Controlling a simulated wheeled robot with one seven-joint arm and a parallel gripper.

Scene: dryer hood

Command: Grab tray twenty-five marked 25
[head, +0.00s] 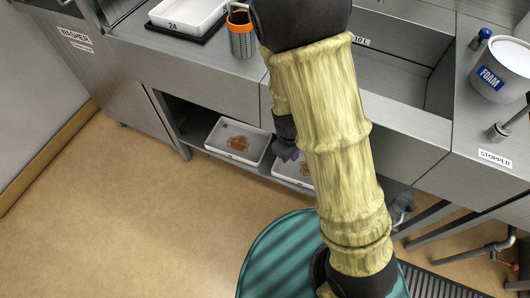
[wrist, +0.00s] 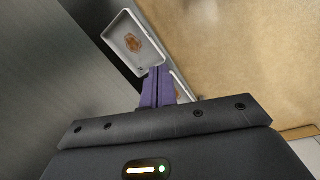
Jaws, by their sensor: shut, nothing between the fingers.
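Two white trays with brown contents are on the low shelf under the counter in the head view. The left tray (head: 221,135) is in full view. The right tray (head: 281,171) is partly hidden by my arm. I cannot read a 25 on either one. My gripper (head: 286,153) is partly hidden behind my arm, near the right tray and the right end of the left tray. In the wrist view my purple fingers (wrist: 157,80) are together and empty. One tray (wrist: 119,30) shows just beyond their tips, with a small unreadable mark, and a sliver of another tray (wrist: 177,83) shows beside them.
A white tray labelled 24 (head: 186,12) is on the counter, beside an orange-banded mesh holder (head: 241,38). A sink (head: 395,75), a FOAM tub (head: 500,72) and a STOPPER label (head: 495,159) are to the right. Counter legs flank the shelf. The floor at left is clear.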

